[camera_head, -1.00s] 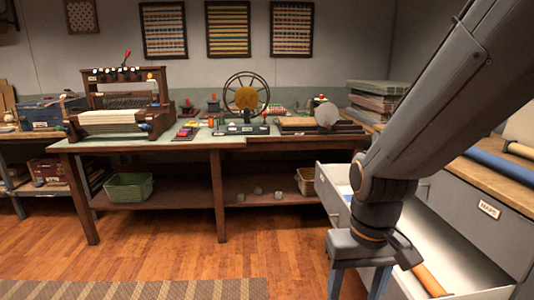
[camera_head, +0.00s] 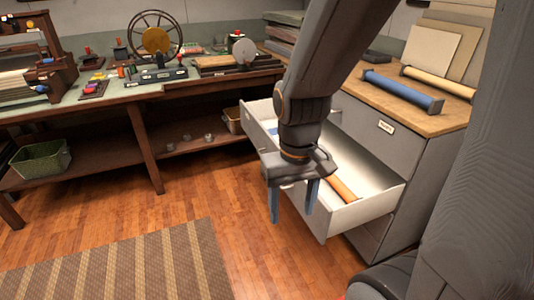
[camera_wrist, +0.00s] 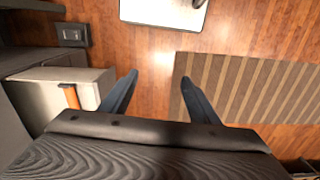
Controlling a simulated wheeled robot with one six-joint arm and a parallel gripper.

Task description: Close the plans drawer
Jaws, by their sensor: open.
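The open drawer (camera_head: 365,211) is pulled out of the grey cabinet (camera_head: 375,145), below a closed upper front with a label (camera_head: 386,127) that seems to read MAPS. The drawer has pale walls and holds an orange roll (camera_head: 343,190) and part of a blue one. Its own label is not visible. My gripper (camera_head: 292,213) points down, open and empty. In the head view it overlaps the drawer's front panel and hides its middle. In the wrist view the drawer (camera_wrist: 96,88) lies left of my gripper (camera_wrist: 160,80), apart from the fingers.
A blue roll (camera_head: 402,90) and a tan roll (camera_head: 438,83) lie on the cabinet's wooden top. A long workbench (camera_head: 120,95) with a green basket (camera_head: 40,160) on its shelf stands at the left. Open wood floor and a striped rug (camera_head: 130,265) lie in front.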

